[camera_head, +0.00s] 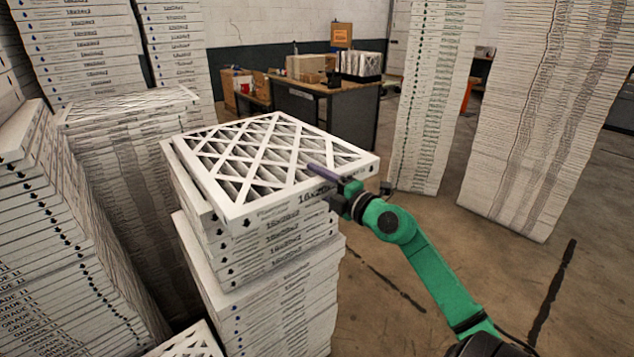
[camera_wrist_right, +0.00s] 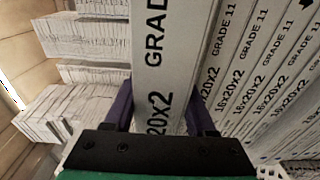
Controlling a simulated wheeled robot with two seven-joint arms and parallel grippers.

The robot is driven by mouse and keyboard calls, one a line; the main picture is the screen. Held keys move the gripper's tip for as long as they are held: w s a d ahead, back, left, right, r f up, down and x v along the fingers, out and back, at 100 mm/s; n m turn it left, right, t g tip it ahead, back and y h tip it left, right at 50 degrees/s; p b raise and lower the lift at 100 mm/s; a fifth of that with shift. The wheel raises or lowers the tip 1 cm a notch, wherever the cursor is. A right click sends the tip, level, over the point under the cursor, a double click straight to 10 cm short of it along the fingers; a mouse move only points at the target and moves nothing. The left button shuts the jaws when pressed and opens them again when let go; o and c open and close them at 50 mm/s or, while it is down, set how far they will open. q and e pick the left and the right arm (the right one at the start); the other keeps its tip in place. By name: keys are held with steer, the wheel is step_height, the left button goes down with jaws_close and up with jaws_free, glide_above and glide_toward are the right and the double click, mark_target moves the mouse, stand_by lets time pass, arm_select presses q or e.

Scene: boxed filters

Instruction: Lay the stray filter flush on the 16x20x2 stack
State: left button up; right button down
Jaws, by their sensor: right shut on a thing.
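The stray filter (camera_head: 240,160), a white-framed panel with a diagonal lattice over grey pleats, is at the top of the 16x20x2 stack (camera_head: 275,248). It sits shifted to the right, and an edge below shows past its left side. I cannot tell whether it rests fully on the stack. My right gripper (camera_head: 328,176) is shut on its right edge, one purple finger over the top. In the right wrist view the filter's printed edge (camera_wrist_right: 165,50) is between both fingers and juts out past the stack's labelled edges (camera_wrist_right: 262,75). My left gripper is out of view.
More filter stacks stand close at left (camera_head: 130,130) and tall ones at right (camera_head: 432,100) and far right (camera_head: 545,110). A desk with boxes (camera_head: 325,105) is behind. Open concrete floor (camera_head: 400,260) lies right of the stack.

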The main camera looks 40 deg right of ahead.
steer(key=shift+c, duration=1.1)
jaws_free()
steer(key=shift+r, duration=0.1)
